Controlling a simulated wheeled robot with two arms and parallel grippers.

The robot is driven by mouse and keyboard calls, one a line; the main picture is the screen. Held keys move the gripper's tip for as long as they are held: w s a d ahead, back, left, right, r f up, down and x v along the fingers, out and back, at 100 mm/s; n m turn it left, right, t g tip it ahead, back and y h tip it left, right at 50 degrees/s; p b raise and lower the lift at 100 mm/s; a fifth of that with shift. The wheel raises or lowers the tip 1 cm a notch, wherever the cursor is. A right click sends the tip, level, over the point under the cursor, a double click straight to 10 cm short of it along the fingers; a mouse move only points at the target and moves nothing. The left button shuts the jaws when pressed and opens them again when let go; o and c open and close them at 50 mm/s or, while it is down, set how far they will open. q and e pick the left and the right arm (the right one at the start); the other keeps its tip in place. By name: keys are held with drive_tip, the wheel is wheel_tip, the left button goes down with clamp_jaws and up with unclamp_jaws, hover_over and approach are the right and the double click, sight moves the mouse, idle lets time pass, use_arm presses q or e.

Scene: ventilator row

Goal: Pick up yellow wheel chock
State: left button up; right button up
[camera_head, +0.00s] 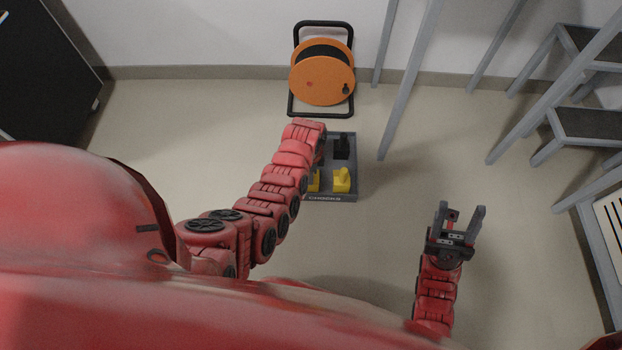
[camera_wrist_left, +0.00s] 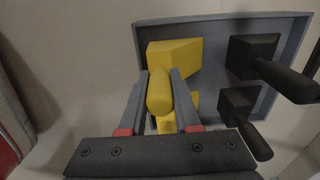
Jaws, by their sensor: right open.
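Two yellow wheel chocks sit in a grey tray (camera_head: 356,187); one shows plainly (camera_head: 342,180), the other (camera_head: 314,183) is partly behind my left arm. In the left wrist view, the fingers of my left gripper (camera_wrist_left: 160,88) are on both sides of the upright yellow handle of a yellow wheel chock (camera_wrist_left: 176,52) and appear closed on it. The chock still appears in the tray. A second yellow block is mostly hidden below the fingers. In the head view my left arm hides its own fingertips. My right gripper (camera_head: 457,218) is open and empty above the floor.
Black chocks (camera_head: 341,147) stand beside the yellow ones in the tray, their handles close to the right of my left gripper in the wrist view. An orange cable reel (camera_head: 322,80) stands behind the tray. Grey metal legs (camera_head: 408,85) and steps (camera_head: 590,125) are at the right.

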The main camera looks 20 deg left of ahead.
use_arm(q)
clamp_jaws()
idle(1.0)
